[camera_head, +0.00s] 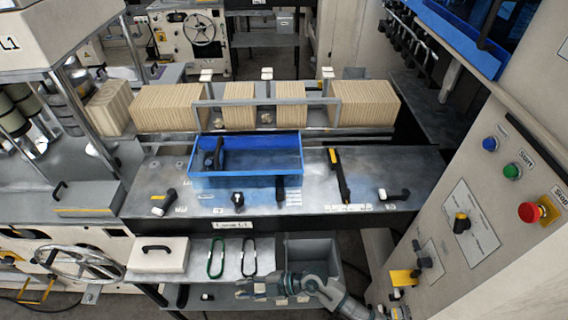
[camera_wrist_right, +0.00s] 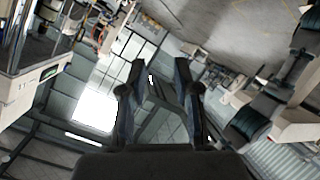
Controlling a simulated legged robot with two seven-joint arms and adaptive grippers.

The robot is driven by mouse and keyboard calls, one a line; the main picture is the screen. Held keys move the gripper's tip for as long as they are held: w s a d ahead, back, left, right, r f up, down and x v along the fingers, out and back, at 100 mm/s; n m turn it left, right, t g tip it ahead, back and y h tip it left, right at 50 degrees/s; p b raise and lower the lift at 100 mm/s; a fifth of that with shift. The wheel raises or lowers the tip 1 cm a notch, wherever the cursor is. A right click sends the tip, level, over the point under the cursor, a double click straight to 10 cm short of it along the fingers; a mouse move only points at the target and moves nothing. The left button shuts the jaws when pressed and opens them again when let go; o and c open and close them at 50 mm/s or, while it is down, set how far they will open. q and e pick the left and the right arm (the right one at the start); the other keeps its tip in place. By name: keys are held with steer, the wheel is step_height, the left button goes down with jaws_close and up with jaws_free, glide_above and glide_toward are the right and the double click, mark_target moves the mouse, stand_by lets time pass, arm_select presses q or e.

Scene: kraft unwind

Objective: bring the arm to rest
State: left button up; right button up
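My right arm (camera_head: 335,294) comes in at the bottom of the head view, low in front of the workbench. Its gripper (camera_head: 245,288) points left, beside the lower shelf and in front of the grey bin. In the right wrist view the two dark fingers of this gripper (camera_wrist_right: 159,68) stand apart with nothing visible between them. Whether the gripper touches the shelf cannot be told. My left gripper is in neither view.
A blue tray (camera_head: 245,182) holding a dark tool sits on the bench (camera_head: 330,215). An open grey bin (camera_head: 327,256) and a white box (camera_head: 158,254) are below. A control panel (camera_head: 480,215) with a red stop button (camera_head: 529,211) stands at right.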

step_height(320, 180, up, 8)
steer(key=w+m+t+y, duration=0.2)
steer(key=t+y, duration=0.2)
steer(key=w+d+r+m+t+h, duration=0.3)
steer(key=w+d+r+m+t, duration=0.4)
steer(key=d+m+t, duration=0.4)
steer(key=w+d+f+m+t+h, duration=0.3)
steer(key=d+m+t+h, duration=0.1)
steer(key=d+m+h, duration=0.6)
steer(key=s+d+f+m+g+h, duration=0.2)
steer(key=s+d+f+g+h, duration=0.3)
steer(key=d+f, duration=0.45)
steer(key=s+d+f+n+g, duration=0.1)
steer(key=s+f+g, duration=0.4)
steer(key=s, duration=0.4)
steer(key=s+d+f+g, duration=0.1)
steer(key=s+f+g, duration=0.45)
steer(key=s, duration=0.25)
steer(key=s+f+g+b, duration=0.25)
steer(key=f+b, duration=0.35)
steer(key=f, duration=2.8)
steer(key=s+d+f+n+b, duration=0.1)
steer(key=s+d+f+b, duration=0.2)
steer(key=s+f, duration=1.4)
steer(key=shift+s+f+b, duration=0.35)
steer(key=shift+f+b, duration=0.15)
steer(key=shift+f, duration=0.4)
